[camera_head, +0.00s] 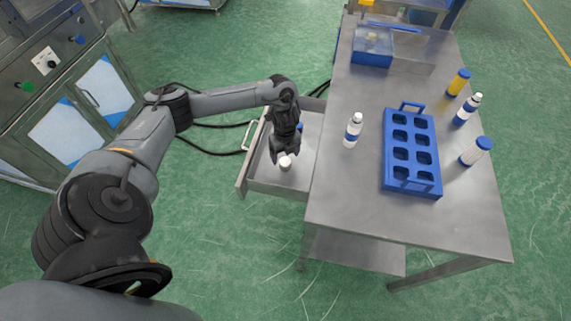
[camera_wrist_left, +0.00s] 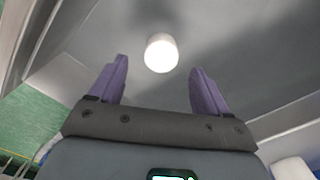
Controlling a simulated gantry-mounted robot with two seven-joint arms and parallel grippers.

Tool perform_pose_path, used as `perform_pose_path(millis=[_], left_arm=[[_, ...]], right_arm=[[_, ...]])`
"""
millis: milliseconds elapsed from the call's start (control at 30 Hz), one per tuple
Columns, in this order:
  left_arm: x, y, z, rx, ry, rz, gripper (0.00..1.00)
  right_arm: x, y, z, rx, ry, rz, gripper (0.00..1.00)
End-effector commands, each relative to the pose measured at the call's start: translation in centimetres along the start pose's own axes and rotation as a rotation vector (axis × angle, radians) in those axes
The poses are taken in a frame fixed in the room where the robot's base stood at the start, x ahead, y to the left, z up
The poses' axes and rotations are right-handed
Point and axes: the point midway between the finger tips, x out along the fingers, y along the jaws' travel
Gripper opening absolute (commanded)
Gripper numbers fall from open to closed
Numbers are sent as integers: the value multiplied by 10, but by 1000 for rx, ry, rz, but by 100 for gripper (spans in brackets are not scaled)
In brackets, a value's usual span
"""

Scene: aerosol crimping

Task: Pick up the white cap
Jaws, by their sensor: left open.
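The white cap (camera_head: 285,163) lies in the open drawer (camera_head: 262,186) at the left side of the metal table. In the left wrist view the white cap (camera_wrist_left: 161,53) shows ahead of the fingertips, roughly midway between them, on the grey drawer floor. My left gripper (camera_head: 281,155) is above the drawer, pointing down, just over the cap. In the left wrist view its two purple fingers (camera_wrist_left: 158,82) are spread apart with nothing between them. My right gripper is not in view.
The metal table (camera_head: 340,200) carries a blue rack (camera_head: 411,150), several bottles such as the near one (camera_head: 353,130), and a blue box (camera_head: 372,50) at the back. A control cabinet (camera_head: 60,95) stands at left.

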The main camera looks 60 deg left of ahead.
Motion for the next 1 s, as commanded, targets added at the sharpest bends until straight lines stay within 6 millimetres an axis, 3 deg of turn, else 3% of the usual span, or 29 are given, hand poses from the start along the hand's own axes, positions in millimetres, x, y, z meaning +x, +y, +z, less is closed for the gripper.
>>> perform_pose_path(millis=[433,733,1000], left_arm=[[47,-1,2,-1,0,1,77],[52,-1,2,1,-1,0,77],[52,-1,2,0,-1,-1,37]], right_arm=[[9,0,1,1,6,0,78],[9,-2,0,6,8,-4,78],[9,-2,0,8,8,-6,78]])
